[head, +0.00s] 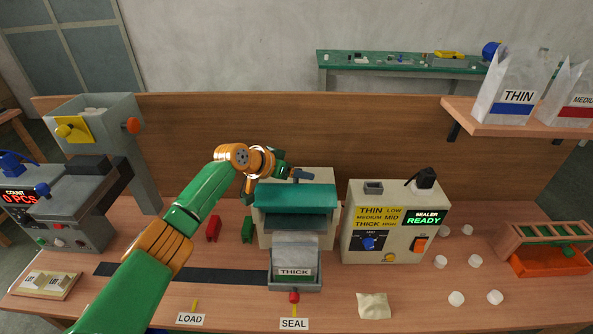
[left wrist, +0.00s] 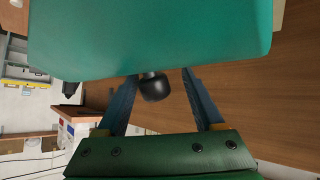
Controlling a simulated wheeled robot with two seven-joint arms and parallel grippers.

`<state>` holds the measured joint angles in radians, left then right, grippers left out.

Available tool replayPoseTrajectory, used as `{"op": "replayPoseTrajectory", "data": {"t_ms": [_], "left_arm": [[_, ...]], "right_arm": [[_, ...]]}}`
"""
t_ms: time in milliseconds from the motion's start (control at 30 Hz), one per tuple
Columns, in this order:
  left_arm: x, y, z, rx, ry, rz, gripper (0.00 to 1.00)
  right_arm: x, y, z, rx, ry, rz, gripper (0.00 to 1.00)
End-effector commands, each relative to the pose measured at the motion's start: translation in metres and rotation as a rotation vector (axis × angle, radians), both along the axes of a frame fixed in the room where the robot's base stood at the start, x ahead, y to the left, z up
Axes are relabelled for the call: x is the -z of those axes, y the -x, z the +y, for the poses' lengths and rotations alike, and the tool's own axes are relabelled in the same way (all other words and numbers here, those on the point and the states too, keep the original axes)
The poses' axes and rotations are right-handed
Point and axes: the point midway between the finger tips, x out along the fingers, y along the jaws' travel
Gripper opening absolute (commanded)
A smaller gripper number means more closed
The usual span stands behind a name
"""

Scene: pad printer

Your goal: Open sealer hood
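The sealer (head: 322,230) is a pale box at the middle of the bench with a teal hood (head: 295,195) over its top front. The hood fills the upper part of the left wrist view (left wrist: 150,35). A black round knob (left wrist: 154,88) on a short stem shows at the hood's edge there. My left gripper (head: 303,174) is at the hood's upper back edge in the head view. In the left wrist view its two blue fingers (left wrist: 158,88) are spread, with the knob between them and gaps on both sides. My right gripper is not in view.
A clear bag marked THICK (head: 294,262) stands in a grey holder before the sealer. The control box (head: 397,222) reading SEALER READY stands close on the right. A counting machine (head: 85,170) is at the left. White pieces and an orange bin (head: 545,262) lie right.

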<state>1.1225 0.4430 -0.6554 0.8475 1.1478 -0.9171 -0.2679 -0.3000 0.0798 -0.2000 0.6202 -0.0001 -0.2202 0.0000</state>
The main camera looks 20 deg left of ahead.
Motion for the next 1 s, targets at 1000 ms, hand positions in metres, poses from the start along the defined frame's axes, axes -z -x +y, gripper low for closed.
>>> {"op": "replayPoseTrajectory", "data": {"t_ms": [1000], "left_arm": [[-0.043,0.048,0.028,-0.001,0.002,0.0,0.69]], "right_arm": [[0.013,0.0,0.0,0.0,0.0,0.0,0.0]]}}
